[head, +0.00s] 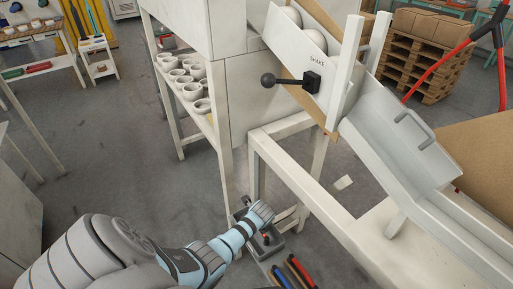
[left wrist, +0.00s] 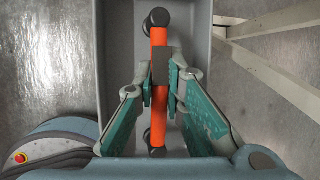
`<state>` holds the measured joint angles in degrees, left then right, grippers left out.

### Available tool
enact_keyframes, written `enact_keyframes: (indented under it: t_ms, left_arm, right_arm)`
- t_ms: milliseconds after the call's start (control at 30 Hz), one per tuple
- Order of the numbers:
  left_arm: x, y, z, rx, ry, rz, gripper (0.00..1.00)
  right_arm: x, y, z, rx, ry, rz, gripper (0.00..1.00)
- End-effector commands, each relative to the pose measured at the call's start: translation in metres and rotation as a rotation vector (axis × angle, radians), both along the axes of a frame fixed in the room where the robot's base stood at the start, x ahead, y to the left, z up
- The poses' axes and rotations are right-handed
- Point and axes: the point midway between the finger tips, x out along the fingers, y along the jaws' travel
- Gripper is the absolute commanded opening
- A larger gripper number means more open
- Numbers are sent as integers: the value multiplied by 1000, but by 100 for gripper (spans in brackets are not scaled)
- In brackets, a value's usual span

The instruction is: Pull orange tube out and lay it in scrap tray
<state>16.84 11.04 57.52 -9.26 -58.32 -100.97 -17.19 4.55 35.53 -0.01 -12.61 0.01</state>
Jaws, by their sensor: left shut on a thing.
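An orange tube (left wrist: 159,120) with a dark middle band and dark round ends lies lengthwise between my left gripper's fingers (left wrist: 161,82) in the left wrist view. The fingers are shut on it near the dark band. A grey tray (left wrist: 119,35) with raised walls is below and around the tube. I cannot tell whether the tube touches the tray floor. In the head view my left gripper (head: 262,212) reaches down over the grey tray (head: 271,250), and a small orange part shows there. My right gripper is not in view.
Several coloured tubes (head: 292,272) lie at the bottom, near the tray. A white bench frame (head: 297,180) stands to the right, with a grey chute (head: 400,150) above. White shelves with cups (head: 185,85) stand behind. The floor at left (head: 110,170) is clear.

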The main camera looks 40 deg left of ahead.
Motion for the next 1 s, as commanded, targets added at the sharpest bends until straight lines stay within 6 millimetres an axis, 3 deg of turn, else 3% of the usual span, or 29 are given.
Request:
enact_keyframes:
  t_ms: [467,500,633,1000]
  left_arm:
    - [0,0,-5,0,0,0,0]
    - [0,0,-5,0,0,0,13]
    - [0,0,-5,0,0,0,34]
    - [-1,-1,-1,1,-1,0,34]
  right_arm:
    - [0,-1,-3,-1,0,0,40]
    - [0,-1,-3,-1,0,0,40]
    - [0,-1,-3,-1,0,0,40]
    - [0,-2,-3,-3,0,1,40]
